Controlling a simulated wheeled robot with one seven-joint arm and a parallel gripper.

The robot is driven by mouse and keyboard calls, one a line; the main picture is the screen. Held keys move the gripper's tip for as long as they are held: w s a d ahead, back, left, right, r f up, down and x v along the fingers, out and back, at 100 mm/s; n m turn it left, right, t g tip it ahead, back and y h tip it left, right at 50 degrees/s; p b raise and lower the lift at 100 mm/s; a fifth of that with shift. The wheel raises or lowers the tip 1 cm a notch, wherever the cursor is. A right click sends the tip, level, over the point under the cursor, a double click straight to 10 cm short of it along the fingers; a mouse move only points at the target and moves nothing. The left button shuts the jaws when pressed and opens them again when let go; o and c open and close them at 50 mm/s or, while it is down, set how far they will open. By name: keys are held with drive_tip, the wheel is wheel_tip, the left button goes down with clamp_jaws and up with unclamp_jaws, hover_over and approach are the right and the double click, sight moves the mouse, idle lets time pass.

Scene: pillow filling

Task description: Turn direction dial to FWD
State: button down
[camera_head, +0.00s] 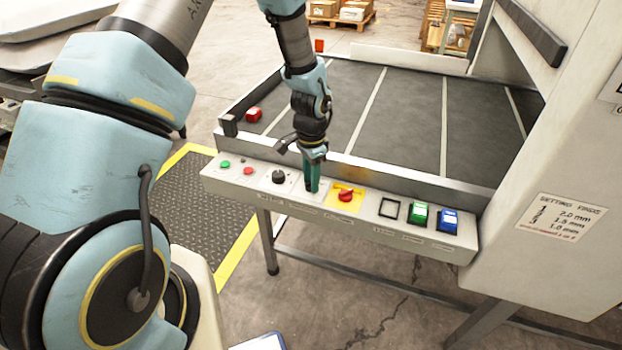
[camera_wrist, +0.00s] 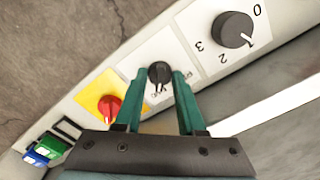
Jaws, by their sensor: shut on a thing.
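The direction dial (camera_wrist: 159,71) is a small black knob on a white plate in the wrist view. Small lettering beside it is too blurred to read, and which mark it points at cannot be told. My gripper (camera_wrist: 160,78) has its two green fingers on either side of the knob and is shut on it. In the head view my gripper (camera_head: 313,180) points down onto the control panel (camera_head: 224,185), between a black dial and a red rotary switch, and hides the direction dial.
The numbered black dial (camera_wrist: 233,30) is on one side, the red switch (camera_head: 346,195) on its yellow plate on the other. Green (camera_head: 418,212) and blue (camera_head: 447,220) buttons sit further right. The conveyor's raised edge (camera_head: 405,181) runs behind the panel.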

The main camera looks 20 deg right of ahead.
drive_tip(key=c, duration=0.5)
unclamp_jaws()
drive_tip(key=shift+r, duration=0.1)
wheel_tip(320, 180, up, 11)
drive_tip(key=b, duration=0.1)
drive_tip(key=shift+f, duration=0.2)
drive_tip(key=w+a+r+n, duration=0.1)
drive_tip(key=a+r+n, duration=0.2)
drive_tip(key=a, duration=0.4)
drive_tip(key=w+a+r+n, duration=0.15)
drive_tip(key=a+n, duration=0.25)
drive_tip(key=a, duration=0.4)
drive_tip(key=s+a+r+n, duration=0.2)
drive_tip(key=s+a+n, duration=0.1)
drive_tip(key=a, duration=0.4)
drive_tip(key=s+a+r+n+t, duration=0.1)
drive_tip(key=s+a+r+n, duration=0.1)
drive_tip(key=a+n, duration=0.3)
drive_tip(key=s+a, duration=0.1)
drive_tip(key=a, duration=0.2)
drive_tip(key=shift+s+a+r+n+t, duration=0.15)
drive_tip(key=shift+s+a+n+t, duration=0.15)
drive_tip(key=shift+n, duration=0.1)
